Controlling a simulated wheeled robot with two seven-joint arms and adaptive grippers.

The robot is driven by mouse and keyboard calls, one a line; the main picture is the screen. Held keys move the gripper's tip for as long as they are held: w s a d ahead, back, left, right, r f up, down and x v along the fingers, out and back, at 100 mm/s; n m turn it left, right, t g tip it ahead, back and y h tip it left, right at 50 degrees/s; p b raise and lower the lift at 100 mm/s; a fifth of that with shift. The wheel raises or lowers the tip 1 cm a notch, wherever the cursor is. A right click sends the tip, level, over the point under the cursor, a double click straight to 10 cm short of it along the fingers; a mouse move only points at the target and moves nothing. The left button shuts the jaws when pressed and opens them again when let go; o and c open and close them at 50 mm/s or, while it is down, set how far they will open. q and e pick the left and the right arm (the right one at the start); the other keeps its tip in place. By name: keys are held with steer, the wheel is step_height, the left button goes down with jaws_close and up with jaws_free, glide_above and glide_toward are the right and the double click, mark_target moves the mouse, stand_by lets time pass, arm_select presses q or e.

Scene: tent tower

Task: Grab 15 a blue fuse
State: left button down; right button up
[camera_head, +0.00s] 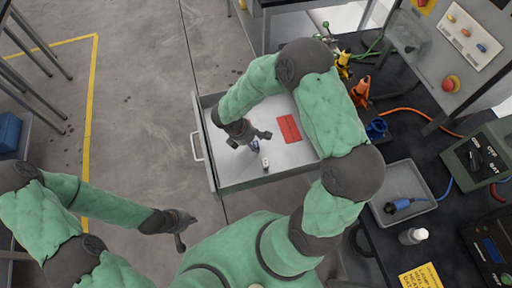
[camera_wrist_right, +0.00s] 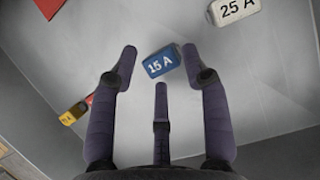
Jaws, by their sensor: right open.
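The blue fuse marked 15 A (camera_wrist_right: 162,63) lies on the drawer floor in the right wrist view, just beyond and between my fingertips, not gripped. My right gripper (camera_wrist_right: 162,80) is open and empty, its fingers spread toward the fuse. In the head view my right gripper (camera_head: 250,137) reaches down into the open drawer (camera_head: 225,184). A small bluish patch, seemingly the fuse (camera_head: 254,147), shows beside its fingers. My left gripper (camera_head: 183,231) hangs over the floor left of the drawer, away from the fuse; its jaw opening is unclear.
A white 25 A fuse (camera_wrist_right: 235,10) lies near the blue one, and a yellow and red fuse (camera_wrist_right: 76,113) lies by the drawer wall. A red card (camera_head: 289,129) lies in the drawer. A dark workbench (camera_head: 402,152) with tools and a grey tray (camera_head: 421,181) stands right.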

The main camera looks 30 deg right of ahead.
steer(key=shift+d+f, duration=0.2)
steer(key=shift+f, duration=0.5)
steer(key=shift+r, duration=0.1)
steer(key=c, duration=0.8)
steer(key=shift+o, duration=0.2)
steer(key=shift+r, duration=0.1)
